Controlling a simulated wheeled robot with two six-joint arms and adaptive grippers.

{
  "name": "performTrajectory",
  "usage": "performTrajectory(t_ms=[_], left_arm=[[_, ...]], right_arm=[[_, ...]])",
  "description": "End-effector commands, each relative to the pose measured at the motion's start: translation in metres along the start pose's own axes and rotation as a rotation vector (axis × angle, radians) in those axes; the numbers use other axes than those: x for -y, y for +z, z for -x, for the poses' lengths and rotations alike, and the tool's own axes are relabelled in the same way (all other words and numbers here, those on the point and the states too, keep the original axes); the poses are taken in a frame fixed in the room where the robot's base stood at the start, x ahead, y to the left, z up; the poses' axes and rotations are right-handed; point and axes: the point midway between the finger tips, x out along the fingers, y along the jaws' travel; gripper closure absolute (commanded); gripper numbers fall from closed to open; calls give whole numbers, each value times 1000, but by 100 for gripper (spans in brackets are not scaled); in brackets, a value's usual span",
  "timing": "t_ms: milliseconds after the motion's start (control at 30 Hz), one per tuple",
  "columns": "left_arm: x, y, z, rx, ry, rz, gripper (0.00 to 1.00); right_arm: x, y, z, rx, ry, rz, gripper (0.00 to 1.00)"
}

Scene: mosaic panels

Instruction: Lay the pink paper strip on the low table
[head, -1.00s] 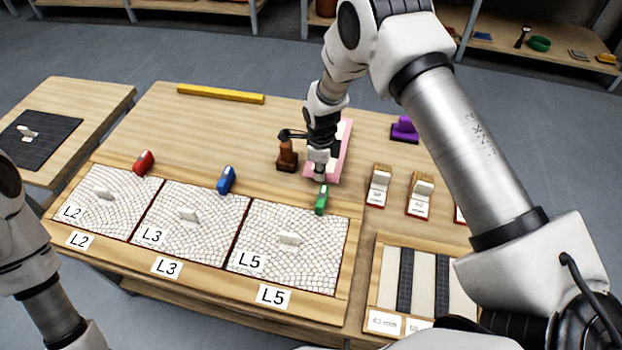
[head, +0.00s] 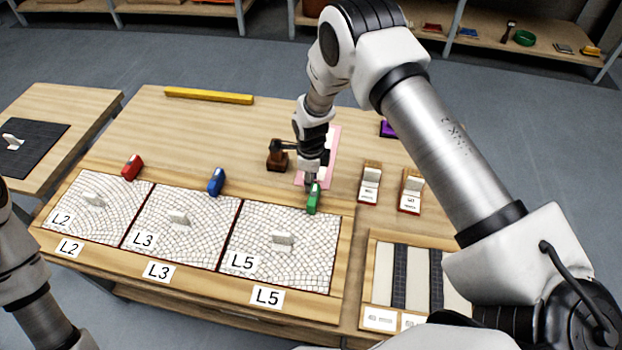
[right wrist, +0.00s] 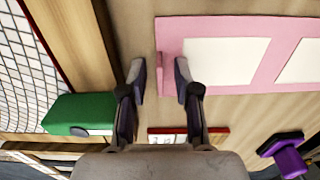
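The pink paper strip (head: 334,142), with white panels on it, lies on the large worktable, partly hidden by my right arm. In the right wrist view the strip (right wrist: 205,28) lies flat ahead of the fingers, with a small raised pink tab at its near end. My right gripper (head: 312,182) points down at the strip's near end. In the right wrist view its two fingers (right wrist: 160,78) are apart, with nothing clearly held between them. The low table (head: 85,105) stands at the left. My left arm shows at the left edge, but its gripper is out of view.
A green block (head: 313,198) is close beside the right gripper. A brown stamp-like tool (head: 277,158) stands to its left. Blue (head: 216,182) and red (head: 132,167) blocks sit behind the mosaic panels. A dark mat (head: 40,143) with a white piece covers part of the low table.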

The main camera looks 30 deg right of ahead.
Motion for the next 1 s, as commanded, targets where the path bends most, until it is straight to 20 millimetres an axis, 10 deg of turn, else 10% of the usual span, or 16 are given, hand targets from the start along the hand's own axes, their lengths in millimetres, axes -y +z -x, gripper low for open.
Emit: performTrajectory(t_ms=[500, 1000], left_arm=[[0, 0, 15, 0, 0, 0, 60], [0, 0, 20, 0, 0, 0, 60]], right_arm=[[1, 0, 109, 2, -2, 0, 69], [0, 0, 128, 0, 0, 0, 69]])
